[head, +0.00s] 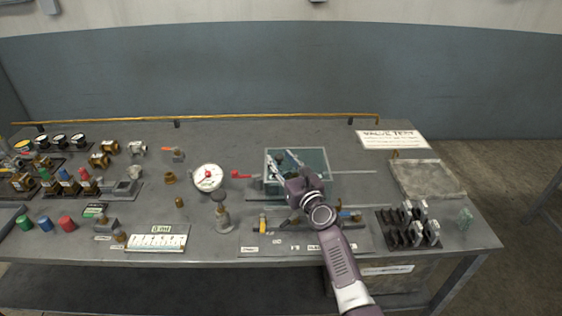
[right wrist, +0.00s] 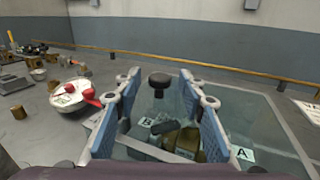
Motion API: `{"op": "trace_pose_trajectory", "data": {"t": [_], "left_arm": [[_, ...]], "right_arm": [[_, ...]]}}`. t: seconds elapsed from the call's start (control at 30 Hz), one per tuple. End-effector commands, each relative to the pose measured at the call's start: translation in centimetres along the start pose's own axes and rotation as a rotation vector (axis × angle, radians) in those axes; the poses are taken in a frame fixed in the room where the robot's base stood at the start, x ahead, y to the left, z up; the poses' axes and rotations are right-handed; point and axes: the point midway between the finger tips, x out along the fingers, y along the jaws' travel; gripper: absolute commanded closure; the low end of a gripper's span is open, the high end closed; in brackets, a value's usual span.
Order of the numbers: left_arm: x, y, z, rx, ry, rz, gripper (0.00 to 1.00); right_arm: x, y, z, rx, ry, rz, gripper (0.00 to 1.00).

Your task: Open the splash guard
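The splash guard (head: 318,159) is a clear greenish box-like cover near the middle of the bench. In the right wrist view its transparent panel (right wrist: 262,118) fills the lower right, with a dark round knob (right wrist: 158,80) on it. Brass and dark fittings show through the panel. My right gripper (head: 282,157) is over the guard. In the right wrist view its blue-padded fingers (right wrist: 160,88) are spread apart, with the knob between their tips. Whether either finger touches the knob I cannot tell. My left gripper is not in view.
A white dial gauge (head: 207,177) with red parts stands left of the guard. A metal tray (head: 428,179) and a black rack (head: 408,229) are at the right. A yellow rail (head: 240,118) runs along the back. Several valves and fittings crowd the left side.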

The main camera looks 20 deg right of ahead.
Motion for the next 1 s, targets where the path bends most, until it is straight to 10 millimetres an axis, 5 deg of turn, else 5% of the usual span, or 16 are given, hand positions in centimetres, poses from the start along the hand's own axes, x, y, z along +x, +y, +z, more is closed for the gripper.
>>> {"op": "trace_pose_trajectory", "data": {"t": [0.13, 0.3, 0.63, 1.0], "left_arm": [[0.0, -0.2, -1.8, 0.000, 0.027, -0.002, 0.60], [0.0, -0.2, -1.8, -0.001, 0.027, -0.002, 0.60], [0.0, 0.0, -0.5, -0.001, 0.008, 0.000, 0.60], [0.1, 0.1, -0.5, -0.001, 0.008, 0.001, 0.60]], "right_arm": [[0.3, 0.0, 0.0, -0.001, 0.000, 0.000, 0.63], [0.3, 0.0, 0.0, -0.001, 0.000, 0.000, 0.63], [0.3, 0.0, 0.0, -0.001, 0.000, 0.000, 0.99], [0.1, -0.3, 0.0, -0.001, 0.001, -0.001, 1.00]]}}
